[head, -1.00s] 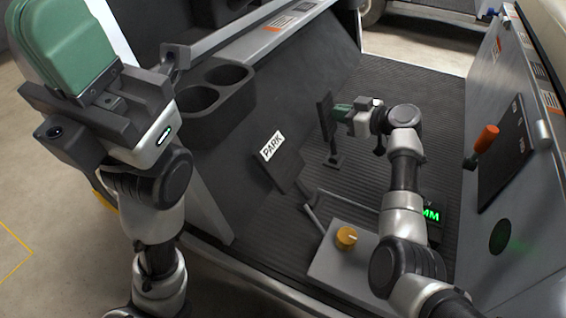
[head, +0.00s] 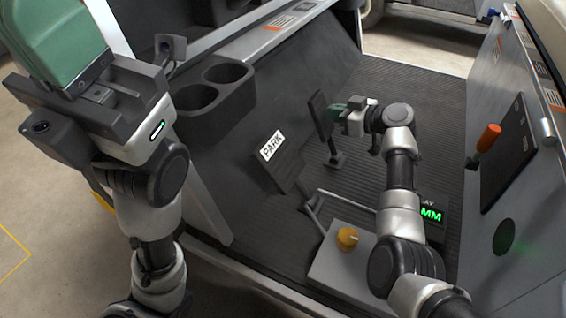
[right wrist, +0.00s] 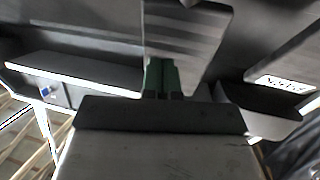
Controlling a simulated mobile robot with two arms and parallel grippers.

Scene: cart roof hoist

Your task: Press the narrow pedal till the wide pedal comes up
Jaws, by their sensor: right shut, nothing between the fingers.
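The narrow pedal (head: 320,116) stands upright on a stalk from the cart floor. The wide pedal (head: 280,165), with a white PARK label, sits lower and to its left, tilted. My right gripper (head: 336,113) is shut and empty, its green tips against or very near the narrow pedal's face.
A double cup holder (head: 215,88) is left of the pedals. A grey box with a yellow knob (head: 347,238) and a green-lit display (head: 431,215) are near my right arm. An orange-handled lever (head: 488,138) is on the right panel. Ribbed floor (head: 430,100) is clear behind.

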